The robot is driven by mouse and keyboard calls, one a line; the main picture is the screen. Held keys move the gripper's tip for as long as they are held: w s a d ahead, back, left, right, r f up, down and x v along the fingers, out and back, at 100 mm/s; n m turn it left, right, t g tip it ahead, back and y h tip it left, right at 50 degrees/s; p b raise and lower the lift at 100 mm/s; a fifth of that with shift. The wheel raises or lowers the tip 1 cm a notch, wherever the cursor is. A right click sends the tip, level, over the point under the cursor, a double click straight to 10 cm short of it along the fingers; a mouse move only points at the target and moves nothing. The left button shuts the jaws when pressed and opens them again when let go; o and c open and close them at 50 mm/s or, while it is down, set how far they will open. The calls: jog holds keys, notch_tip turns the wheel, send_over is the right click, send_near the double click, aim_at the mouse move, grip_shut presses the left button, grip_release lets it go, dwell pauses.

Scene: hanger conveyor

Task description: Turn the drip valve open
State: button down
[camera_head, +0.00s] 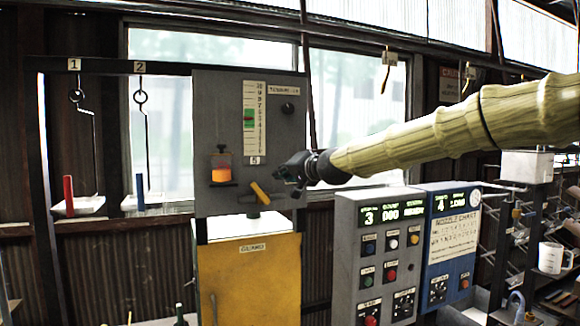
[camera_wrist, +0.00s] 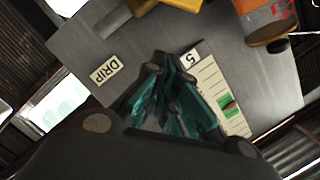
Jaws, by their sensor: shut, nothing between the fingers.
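The drip valve's yellow lever (camera_head: 259,193) sits low on the grey panel (camera_head: 215,110) and is tilted, its upper end to the left. In the wrist view a yellow part (camera_wrist: 155,8), likely this lever, is cut off by the top edge. A "DRIP" label (camera_wrist: 108,69) is on the panel there. My gripper (camera_head: 285,172) is just right of and slightly above the lever, in front of the panel's right side. It is shut and empty, its fingertips together in the wrist view (camera_wrist: 167,66). I cannot tell whether it touches the panel.
A yellow guard box (camera_head: 250,280) stands beneath. Control boxes (camera_head: 345,230) stand below my arm. Hooks and trays (camera_head: 80,206) hang at left.

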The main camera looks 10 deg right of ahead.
aim_at(259, 193)
jog(key=a+f+p, duration=0.1)
jog(key=a+f, duration=0.1)
jog(key=a+p, duration=0.1)
jog(key=shift+w+a+f+p, duration=0.3)
jog(key=shift+w+a+f, duration=0.05)
jog(key=shift+a+f, duration=0.05)
jog(key=shift+a, duration=0.25)
jog(key=shift+s+d+n, duration=0.1)
jog(key=shift+s+n, duration=0.05)
jog(key=shift+n, duration=0.15)
dwell(0.3)
